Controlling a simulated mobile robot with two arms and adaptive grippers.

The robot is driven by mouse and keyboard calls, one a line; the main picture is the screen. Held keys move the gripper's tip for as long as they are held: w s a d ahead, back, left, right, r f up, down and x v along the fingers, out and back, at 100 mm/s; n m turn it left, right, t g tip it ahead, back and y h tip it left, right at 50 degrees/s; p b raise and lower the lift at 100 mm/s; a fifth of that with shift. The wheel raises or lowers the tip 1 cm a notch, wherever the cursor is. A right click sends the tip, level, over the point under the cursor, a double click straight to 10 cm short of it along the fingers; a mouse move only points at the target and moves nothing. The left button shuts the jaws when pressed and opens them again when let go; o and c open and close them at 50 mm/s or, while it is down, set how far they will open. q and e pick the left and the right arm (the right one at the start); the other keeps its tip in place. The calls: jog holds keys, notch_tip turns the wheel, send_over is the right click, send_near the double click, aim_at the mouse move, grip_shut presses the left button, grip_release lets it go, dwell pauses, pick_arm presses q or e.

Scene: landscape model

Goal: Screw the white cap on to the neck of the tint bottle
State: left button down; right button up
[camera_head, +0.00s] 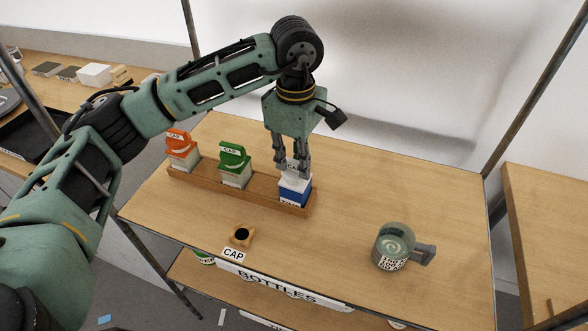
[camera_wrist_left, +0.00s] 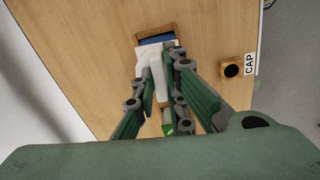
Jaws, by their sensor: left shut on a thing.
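A round green vessel with a label and a grey side piece (camera_head: 392,249) stands on the table at the right. My right gripper is not in view.
A wooden block with a dark hole (camera_head: 242,234) and a CAP label sits at the front edge. The table's middle right is clear.

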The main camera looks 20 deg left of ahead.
pick_arm(q)
jog(key=shift+s+f, duration=0.35)
jog(key=shift+f, duration=0.25)
jog(key=shift+m, duration=0.3)
jog(key=shift+m+b, duration=0.8)
jog(key=shift+m, duration=0.1)
jog(key=shift+m+b, duration=0.8)
jog(key=shift+m, duration=1.1)
jog(key=c, duration=1.8)
grip_release()
jog(key=o, duration=0.4)
jog(key=shift+w+d, duration=0.1)
jog(key=shift+d, duration=0.05)
jog(key=shift+r, duration=0.15)
